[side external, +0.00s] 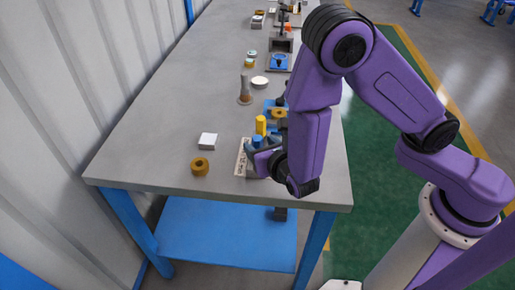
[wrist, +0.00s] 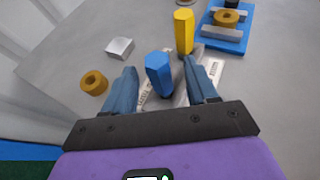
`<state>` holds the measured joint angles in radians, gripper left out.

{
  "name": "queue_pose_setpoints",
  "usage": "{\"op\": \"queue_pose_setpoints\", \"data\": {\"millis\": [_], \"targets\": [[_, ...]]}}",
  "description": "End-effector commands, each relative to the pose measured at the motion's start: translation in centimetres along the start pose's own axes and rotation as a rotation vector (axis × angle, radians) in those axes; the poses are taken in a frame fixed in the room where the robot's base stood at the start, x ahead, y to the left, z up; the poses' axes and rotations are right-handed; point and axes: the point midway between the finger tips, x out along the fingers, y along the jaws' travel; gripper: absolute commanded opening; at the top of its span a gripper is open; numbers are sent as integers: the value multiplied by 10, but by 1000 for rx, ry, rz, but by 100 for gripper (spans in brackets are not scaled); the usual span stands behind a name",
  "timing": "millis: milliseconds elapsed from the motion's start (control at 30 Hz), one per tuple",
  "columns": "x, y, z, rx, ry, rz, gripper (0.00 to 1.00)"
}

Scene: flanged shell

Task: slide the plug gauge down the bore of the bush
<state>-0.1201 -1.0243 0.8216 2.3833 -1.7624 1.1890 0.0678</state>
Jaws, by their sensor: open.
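My gripper (wrist: 160,76) is open. In the wrist view its two fingers stand on either side of a blue hexagonal handle (wrist: 158,66), with gaps showing, so it is not gripped. A yellow hexagonal handle (wrist: 184,32) stands upright just beyond it; it also shows in the side view (side external: 261,125). I cannot tell which handle belongs to the plug gauge the task means. A brass bush (wrist: 228,17) sits on a blue fixture (wrist: 240,42) between grey bars, beyond the fingers to the right. Whatever lies below the blue handle is hidden.
A loose brass ring (side external: 200,166) and a white block (side external: 207,140) lie to the left on the grey table (side external: 150,150). A pale lettered plate (side external: 241,157) lies under my gripper. A grey post (side external: 245,90) and other items stand farther back. The front left is clear.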

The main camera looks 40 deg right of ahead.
Motion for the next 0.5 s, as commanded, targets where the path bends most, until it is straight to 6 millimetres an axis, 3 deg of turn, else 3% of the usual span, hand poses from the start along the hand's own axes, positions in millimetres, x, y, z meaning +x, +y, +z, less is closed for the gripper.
{"op": "queue_pose_setpoints", "data": {"millis": [233,500], "targets": [[35,0,0,1,0,-5,57],[45,1,0,0,0,-1,57]]}}
